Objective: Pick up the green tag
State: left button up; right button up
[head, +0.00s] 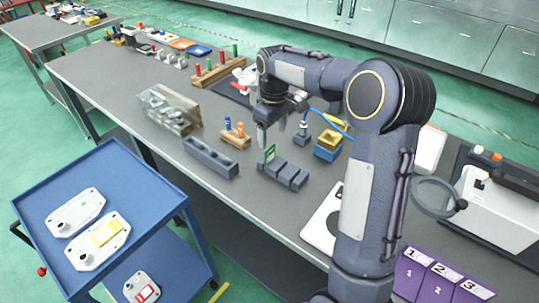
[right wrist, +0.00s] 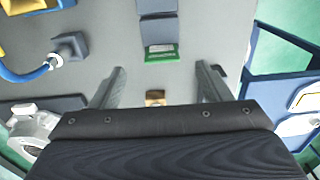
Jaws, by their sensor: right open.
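The green tag (head: 269,153) stands upright at the left end of a dark grey slotted block (head: 285,175) on the workbench. In the right wrist view the tag (right wrist: 161,53) lies just beyond the fingertips, roughly centred between them, at the near end of the grey block (right wrist: 158,28). My right gripper (head: 272,138) is open and empty, fingers pointing down, above and close to the tag. Its two fingers also show in the wrist view (right wrist: 161,72), spread wide. I cannot tell the exact height gap. My left gripper is not in view.
A long grey slotted block (head: 211,158) and a wooden holder (head: 236,139) with blue and orange items stand to the left. Yellow and blue bins (head: 328,151) and a blue cable (head: 325,120) are to the right. A blue cart (head: 150,185) stands in front of the bench.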

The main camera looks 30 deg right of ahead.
aim_at(270, 152)
jog(key=shift+w+d+f, duration=0.15)
jog(key=shift+w+f, duration=0.25)
jog(key=shift+f, duration=0.35)
jog(key=f, duration=0.7)
jog(key=shift+a+p, duration=0.4)
jog(key=shift+c, duration=0.3)
jog(key=c, duration=1)
